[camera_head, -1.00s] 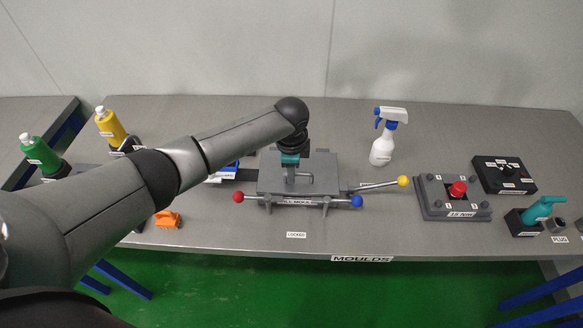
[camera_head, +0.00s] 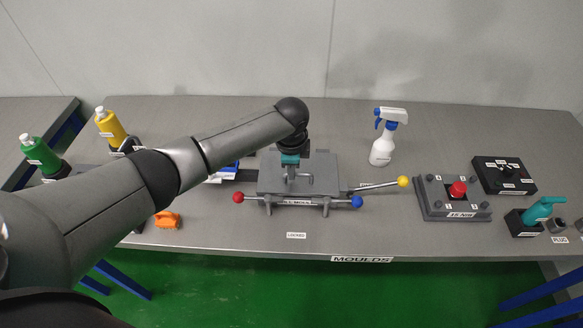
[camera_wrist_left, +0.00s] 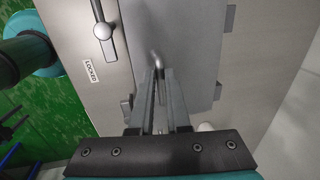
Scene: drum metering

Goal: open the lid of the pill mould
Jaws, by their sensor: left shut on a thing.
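The pill mould (camera_head: 265,188) is a grey block with a flat lid (camera_head: 325,170) in the middle of the table. A bar handle (camera_head: 303,187) stands on the lid. A rod with a red ball (camera_head: 238,197) and a blue ball (camera_head: 357,201) runs along its front, and a lever with a yellow ball (camera_head: 403,182) sticks out to the right. My left gripper (camera_head: 289,177) is over the lid, shut on the handle. In the left wrist view the fingers (camera_wrist_left: 160,80) close around the handle (camera_wrist_left: 158,62). The lid looks flat on the mould. My right gripper is not seen.
A spray bottle (camera_head: 383,145) stands behind right. A red-button box (camera_head: 425,203), a black box (camera_head: 503,174) and a teal tool (camera_head: 541,209) are at the right. An orange piece (camera_head: 167,219) and green (camera_head: 40,153) and yellow bottles (camera_head: 110,125) are at the left.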

